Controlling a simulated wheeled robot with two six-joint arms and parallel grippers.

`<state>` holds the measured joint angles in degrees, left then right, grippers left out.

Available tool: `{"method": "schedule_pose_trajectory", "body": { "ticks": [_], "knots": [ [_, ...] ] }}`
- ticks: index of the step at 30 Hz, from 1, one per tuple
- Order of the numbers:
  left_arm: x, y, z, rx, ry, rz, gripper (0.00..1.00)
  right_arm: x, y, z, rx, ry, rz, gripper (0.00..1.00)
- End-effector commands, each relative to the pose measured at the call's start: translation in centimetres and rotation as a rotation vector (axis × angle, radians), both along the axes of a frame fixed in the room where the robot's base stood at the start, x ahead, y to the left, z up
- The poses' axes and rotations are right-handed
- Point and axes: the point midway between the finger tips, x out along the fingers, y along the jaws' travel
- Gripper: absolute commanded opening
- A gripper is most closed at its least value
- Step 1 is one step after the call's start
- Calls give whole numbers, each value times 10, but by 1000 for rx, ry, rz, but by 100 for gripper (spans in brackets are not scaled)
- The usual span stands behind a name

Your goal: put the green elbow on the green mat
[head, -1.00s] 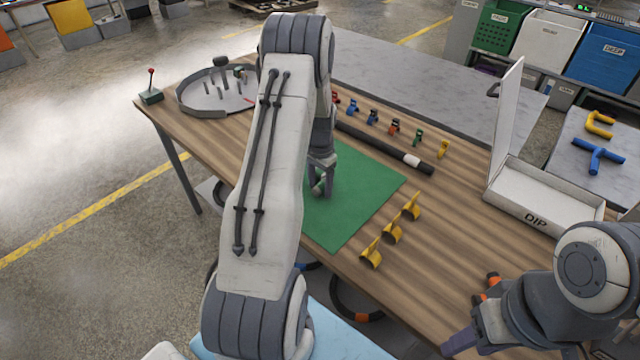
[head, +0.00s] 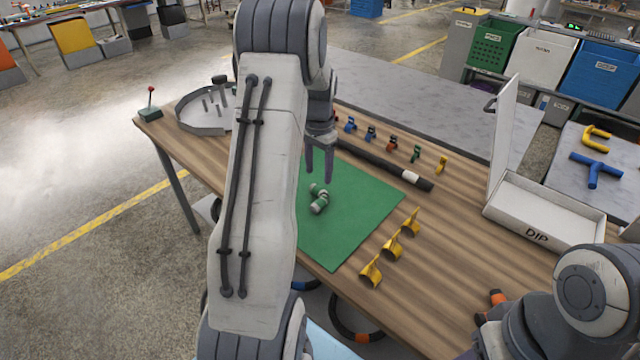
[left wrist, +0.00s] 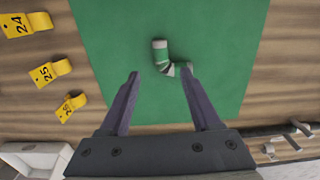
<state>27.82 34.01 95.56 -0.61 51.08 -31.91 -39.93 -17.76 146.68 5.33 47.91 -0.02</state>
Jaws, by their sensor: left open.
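The green elbow (head: 319,198), with pale bands at its ends, lies on the green mat (head: 355,215), near the mat's left part. In the left wrist view the elbow (left wrist: 165,58) lies on the mat (left wrist: 110,30), ahead of the fingertips. My left gripper (head: 318,180) is open and empty above the mat, apart from the elbow; its two fingers (left wrist: 162,78) stand wide apart in the left wrist view. My right arm shows at the lower right of the head view, but its fingertips do not show clearly.
Yellow numbered clips (head: 391,249) stand right of the mat. A black bar (head: 385,165) and a row of small coloured clips (head: 391,144) lie behind it. A white box marked DIP (head: 545,215) stands at the right. A round grey tray (head: 200,115) is at the far left.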

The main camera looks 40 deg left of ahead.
Motion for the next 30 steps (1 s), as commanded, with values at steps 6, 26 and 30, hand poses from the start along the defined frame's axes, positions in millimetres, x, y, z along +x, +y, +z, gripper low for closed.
{"method": "schedule_pose_trajectory", "body": {
  "ticks": [6, 26, 30],
  "knots": [
    [0, -1, 7, 0, 0, -1, 64, 0, 0, 0, 0, 0, 0, 50],
    [-203, -345, 82, -75, -47, -482, 64, 0, 0, 0, 0, 0, 0, 50],
    [-249, -352, 77, -89, -42, -540, 64, 0, 0, 0, 0, 0, 0, 50]
  ]
}}
